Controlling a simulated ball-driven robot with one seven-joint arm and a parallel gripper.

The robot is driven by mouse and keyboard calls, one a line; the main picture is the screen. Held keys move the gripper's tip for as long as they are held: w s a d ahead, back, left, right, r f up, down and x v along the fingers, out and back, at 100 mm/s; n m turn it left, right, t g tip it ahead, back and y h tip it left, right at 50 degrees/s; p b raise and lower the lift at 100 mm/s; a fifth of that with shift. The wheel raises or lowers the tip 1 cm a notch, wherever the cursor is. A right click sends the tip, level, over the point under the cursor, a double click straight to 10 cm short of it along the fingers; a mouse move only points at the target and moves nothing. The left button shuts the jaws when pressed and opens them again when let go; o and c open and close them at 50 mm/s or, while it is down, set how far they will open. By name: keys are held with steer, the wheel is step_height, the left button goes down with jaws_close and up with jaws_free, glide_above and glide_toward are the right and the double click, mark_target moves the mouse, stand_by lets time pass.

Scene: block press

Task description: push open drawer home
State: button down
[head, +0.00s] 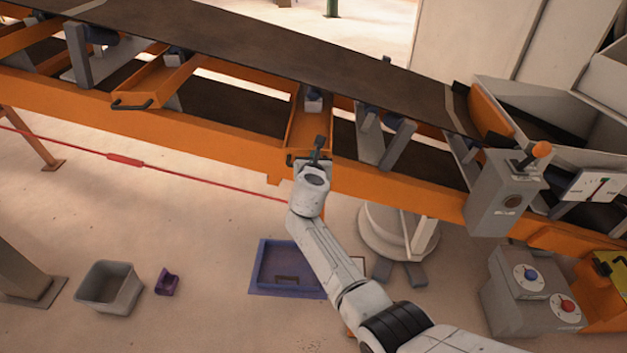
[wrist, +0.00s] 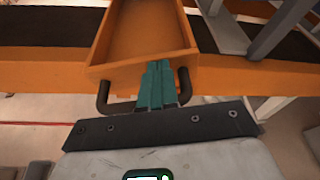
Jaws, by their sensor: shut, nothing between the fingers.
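An orange drawer (head: 296,135) sits in the orange conveyor frame, its tray showing in front of the belt. In the wrist view its empty orange tray (wrist: 145,30) fills the top middle, with the black handle (wrist: 184,85) at its front. My gripper (head: 319,142) is shut and empty at the drawer front. In the wrist view its green fingers (wrist: 158,72) point at the front wall between the handle's two ends. I cannot tell whether the tips touch it. A second orange drawer (head: 160,82) with a black handle (head: 132,105) shows to the left.
The dark belt (head: 250,45) runs above the drawers. Grey brackets (head: 398,143) flank the drawer on the right. A grey control box (head: 505,190) stands farther right. A red cord (head: 200,176) runs below the frame. A grey bin (head: 110,288) and blue tray (head: 262,265) lie on the floor.

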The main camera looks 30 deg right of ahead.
steer(key=w+d+b, duration=0.1)
steer(key=w+d, duration=0.1)
steer(key=w, duration=0.1)
steer(key=shift+w+d+f+b, duration=0.1)
steer(key=shift+w+d+b, duration=0.05)
steer(key=shift+d+b, duration=0.2)
steer(key=shift+w+r, duration=0.15)
steer(key=shift+r, duration=0.2)
